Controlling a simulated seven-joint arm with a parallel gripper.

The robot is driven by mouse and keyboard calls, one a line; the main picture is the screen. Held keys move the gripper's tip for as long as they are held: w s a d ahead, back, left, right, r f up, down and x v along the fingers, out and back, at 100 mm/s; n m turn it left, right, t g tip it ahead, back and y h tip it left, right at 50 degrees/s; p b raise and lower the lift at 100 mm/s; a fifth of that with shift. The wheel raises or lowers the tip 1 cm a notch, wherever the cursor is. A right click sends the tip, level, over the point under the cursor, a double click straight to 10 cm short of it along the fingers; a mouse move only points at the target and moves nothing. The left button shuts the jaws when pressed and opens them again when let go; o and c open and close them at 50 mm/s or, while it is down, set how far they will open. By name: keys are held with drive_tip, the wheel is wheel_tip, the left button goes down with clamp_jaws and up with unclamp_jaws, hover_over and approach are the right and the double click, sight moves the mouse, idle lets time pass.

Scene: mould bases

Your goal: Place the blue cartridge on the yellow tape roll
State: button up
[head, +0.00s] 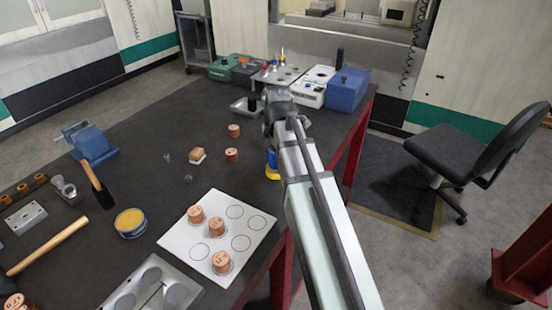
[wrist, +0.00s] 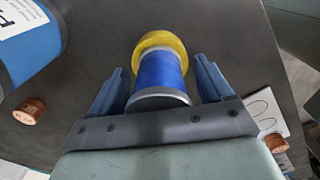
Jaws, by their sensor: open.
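The blue cartridge (wrist: 160,72) has a silver rim at its end nearest the wrist camera. Its far end meets the yellow tape roll (wrist: 158,40), which is wider than the cartridge; it appears to stand upright on the roll. In the head view, the cartridge (head: 271,160) shows above the yellow roll (head: 273,178), both partly hidden by my arm. My gripper (wrist: 160,78) is open, with one finger on each side of the cartridge and a visible gap at both sides. In the head view my arm hides most of the gripper.
A white plate (head: 205,271) with several copper cylinders lies in front. A yellow-topped round tin (head: 131,222) stands left of it. A blue box (head: 348,90) stands at the back.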

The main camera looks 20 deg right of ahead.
drive_tip(key=shift+r, duration=0.1)
wheel_tip(320, 180, up, 12)
drive_tip(key=shift+r, duration=0.1)
idle(0.6)
